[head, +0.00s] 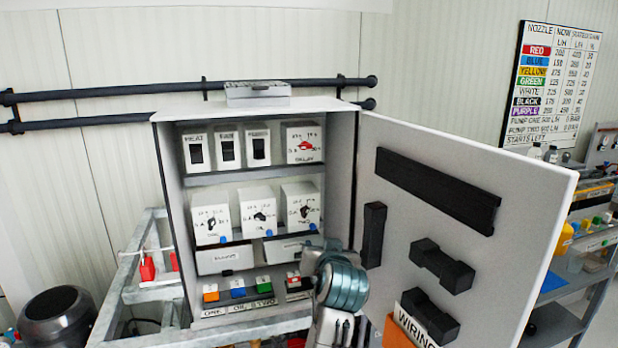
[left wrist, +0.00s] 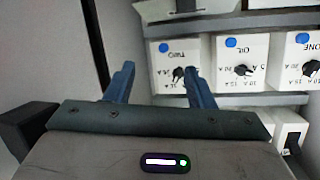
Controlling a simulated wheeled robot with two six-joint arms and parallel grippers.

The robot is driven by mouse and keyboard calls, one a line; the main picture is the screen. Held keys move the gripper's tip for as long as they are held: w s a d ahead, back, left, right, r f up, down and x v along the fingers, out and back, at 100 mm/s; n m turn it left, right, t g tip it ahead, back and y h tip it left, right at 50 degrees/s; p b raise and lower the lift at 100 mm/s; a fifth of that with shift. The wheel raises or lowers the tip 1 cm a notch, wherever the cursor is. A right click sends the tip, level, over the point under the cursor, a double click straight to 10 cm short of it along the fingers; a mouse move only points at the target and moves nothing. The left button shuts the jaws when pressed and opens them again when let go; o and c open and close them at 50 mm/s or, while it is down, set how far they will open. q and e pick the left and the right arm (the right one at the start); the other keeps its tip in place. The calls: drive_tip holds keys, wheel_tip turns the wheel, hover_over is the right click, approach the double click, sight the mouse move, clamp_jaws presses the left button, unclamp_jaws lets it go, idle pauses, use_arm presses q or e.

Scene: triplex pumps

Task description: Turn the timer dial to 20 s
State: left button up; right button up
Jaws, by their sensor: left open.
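The timer (head: 303,143) is a white box with a red dial (head: 306,146), marked DELAY, at the right end of the cabinet's top shelf in the head view. Its scale print is too small to read surely, and I cannot tell which mark the dial points at. My left gripper (head: 322,255) is below it, near the cabinet's right side, and its fingers are mostly hidden by my wrist. In the upside-down left wrist view, my left gripper (left wrist: 160,82) is open and empty, facing the box marked TWO (left wrist: 177,58). The timer is not visible there. My right gripper is not in view.
Boxes marked TWO (head: 301,205), OIL (head: 259,211) and ONE (head: 211,216) with black dials fill the middle shelf. Black switches (head: 228,149) stand left of the timer. The open cabinet door (head: 480,250) bounds the right side. Coloured terminals (head: 238,290) sit below.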

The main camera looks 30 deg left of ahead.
sight(307, 145)
use_arm(q)
wheel_tip(307, 145, up, 20)
drive_tip(key=n+y, duration=0.4)
drive_tip(key=p+x, duration=0.3)
drive_tip(key=x, duration=0.2)
drive_tip(key=p+x, duration=0.3)
drive_tip(key=x, duration=0.2)
drive_tip(key=shift+w+a+r, duration=0.2)
drive_tip(key=shift+w+a, duration=0.05)
drive_tip(key=shift+w, duration=0.1)
drive_tip(key=shift+w+a+f, duration=0.15)
drive_tip(key=shift+w+a, duration=0.1)
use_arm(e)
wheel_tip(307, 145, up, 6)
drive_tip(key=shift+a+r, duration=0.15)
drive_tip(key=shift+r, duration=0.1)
use_arm(q)
drive_tip(key=shift+c, duration=0.2)
drive_tip(key=c, duration=1)
